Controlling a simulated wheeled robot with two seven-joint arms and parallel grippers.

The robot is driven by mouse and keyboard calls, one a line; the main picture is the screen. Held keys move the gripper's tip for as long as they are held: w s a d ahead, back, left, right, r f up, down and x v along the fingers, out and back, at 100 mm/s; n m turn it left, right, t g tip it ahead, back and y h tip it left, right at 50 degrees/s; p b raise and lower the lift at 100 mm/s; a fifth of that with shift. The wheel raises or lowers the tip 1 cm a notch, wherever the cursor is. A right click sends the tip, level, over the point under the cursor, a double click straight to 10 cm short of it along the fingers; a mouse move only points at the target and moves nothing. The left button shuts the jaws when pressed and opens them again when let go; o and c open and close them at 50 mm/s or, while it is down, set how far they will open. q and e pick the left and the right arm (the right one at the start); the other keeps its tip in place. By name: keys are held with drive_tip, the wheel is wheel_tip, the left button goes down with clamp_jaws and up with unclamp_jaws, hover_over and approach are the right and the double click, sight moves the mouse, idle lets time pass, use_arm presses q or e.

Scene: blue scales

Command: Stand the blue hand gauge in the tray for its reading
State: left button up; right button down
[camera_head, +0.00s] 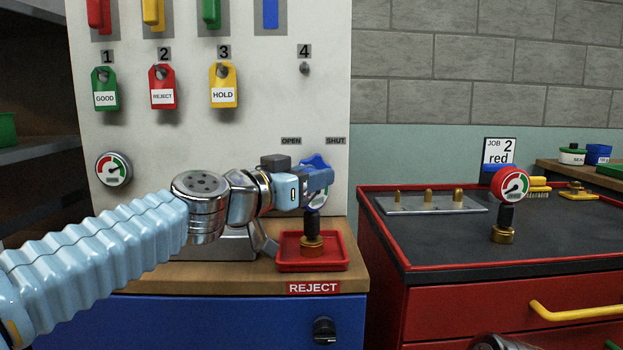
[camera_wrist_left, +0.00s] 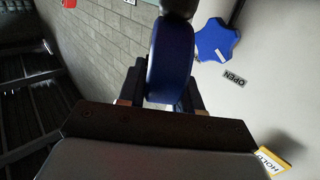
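My left gripper (camera_head: 318,180) is at the blue hand gauge, whose dial is mostly hidden behind the fingers in the head view. In the left wrist view the gauge's round blue body (camera_wrist_left: 170,62) sits between the two fingers, which appear shut on it. The gauge's dark stem (camera_head: 312,222) points straight down, with a brass fitting (camera_head: 312,243) at its lower end. That end is over the middle of the red tray (camera_head: 340,266) marked REJECT; whether it bears on the tray cannot be told.
A blue star knob (camera_head: 315,162) is on the white panel (camera_head: 260,130) just behind my left gripper. A red gauge (camera_head: 511,185) stands on the dark bench to the right, near a metal plate (camera_head: 435,204) with brass pegs. GOOD, REJECT and HOLD tags hang above.

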use_arm(q)
drive_tip(key=o, duration=0.4)
drive_tip(key=shift+o, duration=0.2)
drive_tip(key=shift+r, duration=0.15)
drive_tip(key=shift+s+a, duration=0.2)
drive_tip(key=shift+a, duration=0.1)
drive_tip(key=b+v, duration=0.3)
drive_tip(key=v, duration=0.8)
drive_tip(key=shift+s, duration=0.15)
